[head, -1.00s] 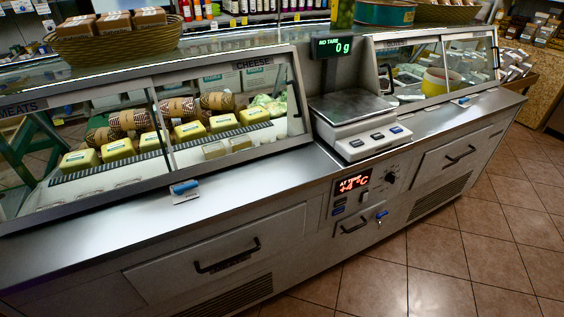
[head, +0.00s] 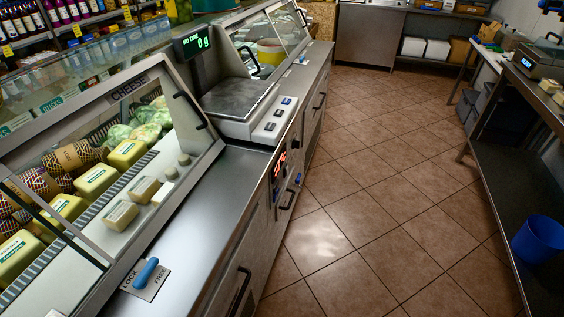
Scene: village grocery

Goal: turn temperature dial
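The counter's control panel (head: 275,190) is on the front face of the refrigerated counter, below the scale, seen at a steep angle. Its red temperature display (head: 280,163) glows, but the digits are too foreshortened to read. The temperature dial cannot be made out clearly on this edge-on face. My gripper is not in view.
The deli counter runs along the left, with a cheese case (head: 140,165), a scale (head: 240,100) reading 0 g and a blue lock lever (head: 146,273). Open tiled floor (head: 370,200) lies right of it. A steel table (head: 515,150) and blue bucket (head: 538,240) bound the right side.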

